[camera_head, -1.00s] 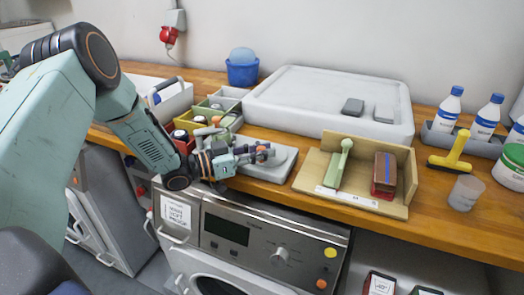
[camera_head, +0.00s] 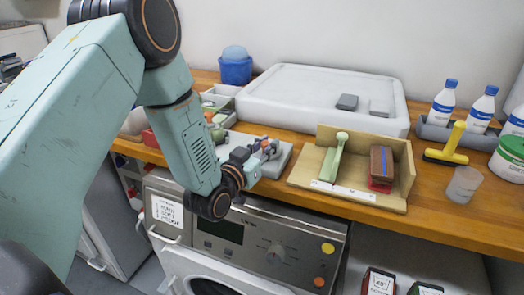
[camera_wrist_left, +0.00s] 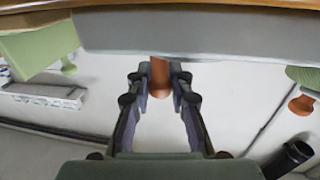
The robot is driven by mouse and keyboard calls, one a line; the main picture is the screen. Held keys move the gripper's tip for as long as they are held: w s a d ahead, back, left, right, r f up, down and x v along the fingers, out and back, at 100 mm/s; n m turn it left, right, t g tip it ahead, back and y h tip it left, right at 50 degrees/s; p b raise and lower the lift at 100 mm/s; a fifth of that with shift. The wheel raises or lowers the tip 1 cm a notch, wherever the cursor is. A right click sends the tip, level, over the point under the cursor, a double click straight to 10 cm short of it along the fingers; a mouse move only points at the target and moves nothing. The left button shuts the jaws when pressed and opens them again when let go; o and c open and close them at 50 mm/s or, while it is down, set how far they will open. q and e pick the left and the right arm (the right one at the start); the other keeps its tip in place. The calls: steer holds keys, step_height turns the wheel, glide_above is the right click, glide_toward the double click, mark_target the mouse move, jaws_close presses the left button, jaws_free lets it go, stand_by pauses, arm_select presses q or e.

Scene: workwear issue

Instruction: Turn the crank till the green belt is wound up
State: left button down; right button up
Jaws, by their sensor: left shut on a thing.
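My left gripper (camera_head: 266,150) is at the grey winder base (camera_head: 283,163) near the bench's front edge. In the left wrist view its two fingers (camera_wrist_left: 159,82) stand on either side of a brown upright crank handle (camera_wrist_left: 159,72) and are shut on it. The rest of the crank is mostly hidden by my arm and fingers. Green parts (camera_head: 218,118) show just behind my forearm; I cannot tell whether they are the green belt. My right gripper is not in view.
A large white lid (camera_head: 290,95) lies behind. A washer (camera_head: 260,240) is below.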

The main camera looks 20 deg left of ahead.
arm_select(q)
steer(key=n+y, duration=0.1)
steer(key=y, duration=0.1)
steer(key=d+n+y, duration=0.1)
steer(key=y, duration=0.1)
steer(key=shift+w+d+n+b, duration=0.1)
steer(key=shift+w+n+b, duration=0.2)
steer(key=shift+w+b, duration=0.1)
steer(key=shift+w+d+n+g+y, duration=0.1)
steer(key=shift+w+n+g+y, duration=0.15)
steer(key=shift+n+y, duration=0.55)
steer(key=shift+w+d+n+g+y, duration=0.15)
steer(key=shift+n+g+y, duration=0.25)
steer(key=shift+y, duration=0.65)
steer(key=shift+w+a+n+g+y, duration=0.1)
steer(key=shift+w+n+g+y, duration=0.15)
steer(key=shift+n+y, duration=0.6)
steer(key=shift+y, duration=0.4)
steer(key=c, duration=1.2)
jaws_free()
steer(key=shift+r, duration=0.1)
